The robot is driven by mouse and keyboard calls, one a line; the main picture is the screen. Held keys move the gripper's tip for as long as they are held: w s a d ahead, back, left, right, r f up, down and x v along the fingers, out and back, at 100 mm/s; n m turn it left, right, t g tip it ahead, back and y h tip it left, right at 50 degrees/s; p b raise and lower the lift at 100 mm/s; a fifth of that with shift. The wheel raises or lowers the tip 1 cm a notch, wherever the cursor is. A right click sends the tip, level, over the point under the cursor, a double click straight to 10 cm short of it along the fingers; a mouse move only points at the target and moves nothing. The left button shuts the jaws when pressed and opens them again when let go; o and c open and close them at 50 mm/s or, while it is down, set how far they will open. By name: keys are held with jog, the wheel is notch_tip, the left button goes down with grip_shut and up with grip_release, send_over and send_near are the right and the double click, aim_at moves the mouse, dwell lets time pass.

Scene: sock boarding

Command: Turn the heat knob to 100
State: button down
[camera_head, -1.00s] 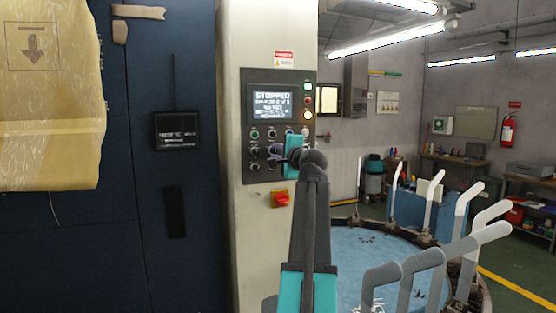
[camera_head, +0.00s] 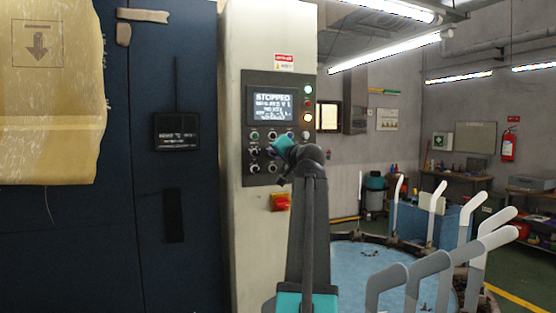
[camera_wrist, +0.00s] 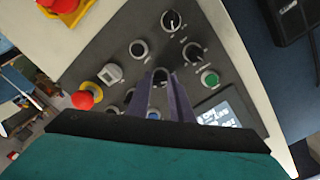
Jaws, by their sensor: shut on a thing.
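The control panel (camera_head: 257,172) is on the pale column, with a lit screen (camera_head: 272,104) reading "STOPPED" at its top and rows of knobs and buttons below. My gripper (camera_wrist: 160,76) is at the panel in the wrist view, its two fingers close together on a small knob among the others. The fingers hide most of that knob, and its label and setting cannot be read. Dark knobs with white pointer marks (camera_wrist: 172,21) (camera_wrist: 193,53) lie beside it. In the head view my wrist covers the lower right of the panel.
A red-and-yellow switch (camera_head: 280,202) is below the panel. A round blue table (camera_head: 365,270) with upright pale forms (camera_head: 428,272) stands to the right.

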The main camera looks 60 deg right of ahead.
jog(key=shift+r+n, duration=0.1)
jog(key=shift+n, duration=0.2)
jog(key=c, duration=1.6)
grip_release()
jog(key=shift+s, duration=0.1)
jog(key=b+v, duration=0.2)
jog(key=v, duration=1.1)
jog(key=shift+s+a, duration=0.25)
jog(key=shift+s, duration=0.05)
